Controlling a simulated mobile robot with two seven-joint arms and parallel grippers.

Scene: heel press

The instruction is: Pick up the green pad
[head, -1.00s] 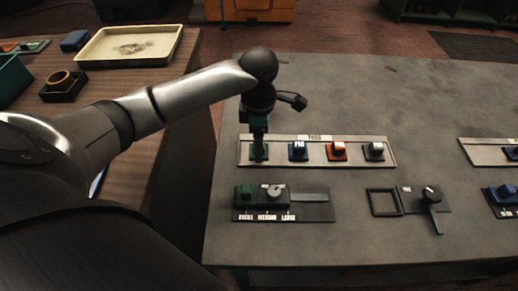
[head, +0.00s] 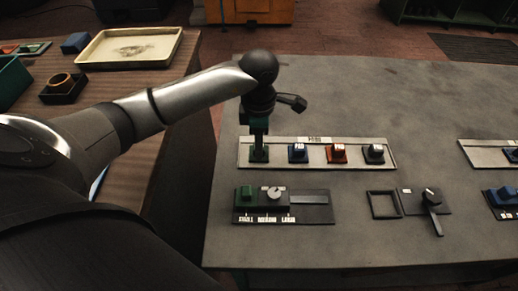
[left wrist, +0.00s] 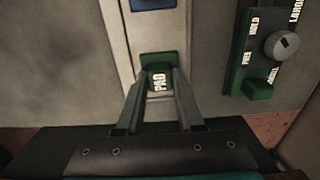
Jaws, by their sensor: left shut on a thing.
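The green pad (head: 259,155) sits at the left end of a light rack (head: 349,162) on the grey bench. It also shows in the left wrist view (left wrist: 158,63), with white "PAD" lettering on its upper part. My left gripper (head: 259,146) reaches straight down onto it. In the left wrist view its two fingers (left wrist: 160,86) are shut on the pad's upper part. The pad still appears to be in its place on the rack. My right gripper is not in view.
The rack also holds a blue pad (head: 298,153), an orange one (head: 337,153) and a dark one (head: 375,153). In front are a green panel with a dial (head: 275,193) and a square frame (head: 384,204) beside a lever (head: 433,209). The back of the bench is clear.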

